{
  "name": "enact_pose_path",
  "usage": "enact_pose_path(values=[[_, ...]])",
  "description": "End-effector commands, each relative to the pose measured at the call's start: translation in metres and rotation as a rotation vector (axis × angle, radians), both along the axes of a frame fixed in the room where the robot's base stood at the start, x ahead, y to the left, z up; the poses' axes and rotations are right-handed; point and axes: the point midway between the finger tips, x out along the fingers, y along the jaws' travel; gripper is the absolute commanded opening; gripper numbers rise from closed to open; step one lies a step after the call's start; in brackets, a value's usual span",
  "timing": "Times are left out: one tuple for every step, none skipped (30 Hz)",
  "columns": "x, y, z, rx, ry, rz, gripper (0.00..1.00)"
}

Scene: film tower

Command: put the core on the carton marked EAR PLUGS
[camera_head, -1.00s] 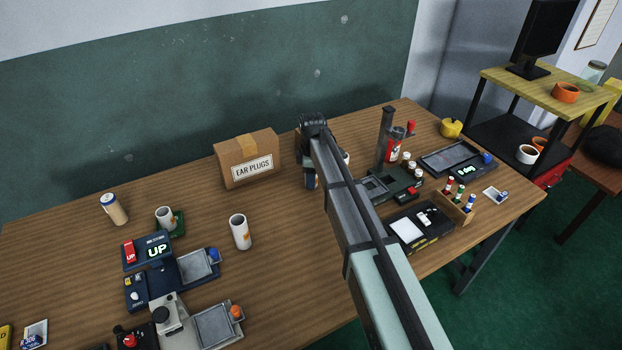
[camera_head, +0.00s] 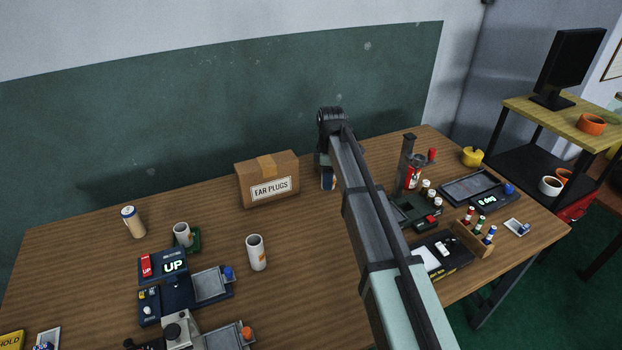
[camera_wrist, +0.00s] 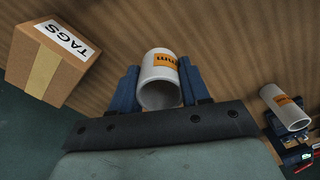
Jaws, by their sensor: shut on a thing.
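The carton marked EAR PLUGS (camera_head: 268,181) is a closed brown box at the back of the table, before the green wall. My gripper (camera_head: 327,178) is above the table, just right of that carton in the head view and mostly hidden by my arm. In the wrist view my gripper (camera_wrist: 160,88) is shut on a white hollow core (camera_wrist: 160,62) with an orange label, between its two blue fingers. What lies under the core is not clear.
The wrist view shows a carton marked TAGS (camera_wrist: 59,58) and another white core (camera_wrist: 288,108). In the head view, two white cores (camera_head: 256,254) (camera_head: 182,236) and a can (camera_head: 132,222) stand left. Devices crowd the right. The EAR PLUGS carton's top looks clear.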

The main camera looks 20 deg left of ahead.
Motion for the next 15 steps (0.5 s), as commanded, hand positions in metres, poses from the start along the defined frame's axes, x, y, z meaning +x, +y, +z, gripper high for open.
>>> enact_pose_path(values=[[-0.004, 0.008, 0.004, 0.000, 0.000, 0.011, 0.17], [-0.007, 0.014, 0.006, 0.000, 0.000, 0.019, 0.17], [-0.011, 0.022, 0.011, 0.000, 0.000, 0.031, 0.17], [-0.015, 0.030, 0.015, 0.000, -0.001, 0.041, 0.17], [-0.018, 0.039, 0.020, 0.001, -0.001, 0.054, 0.17], [-0.021, 0.053, 0.029, 0.001, -0.002, 0.069, 0.17], [-0.023, 0.064, 0.036, 0.001, -0.002, 0.082, 0.17], [-0.025, 0.075, 0.043, 0.001, -0.002, 0.095, 0.17], [-0.026, 0.091, 0.052, 0.001, -0.002, 0.110, 0.17], [-0.027, 0.102, 0.060, 0.002, -0.003, 0.122, 0.17], [-0.026, 0.113, 0.068, 0.001, -0.002, 0.132, 0.17], [-0.028, 0.128, 0.078, 0.000, -0.002, 0.147, 0.17], [-0.027, 0.139, 0.086, 0.000, -0.002, 0.156, 0.17], [-0.027, 0.149, 0.094, 0.001, -0.002, 0.165, 0.17], [-0.027, 0.163, 0.105, 0.000, -0.002, 0.173, 0.17]])
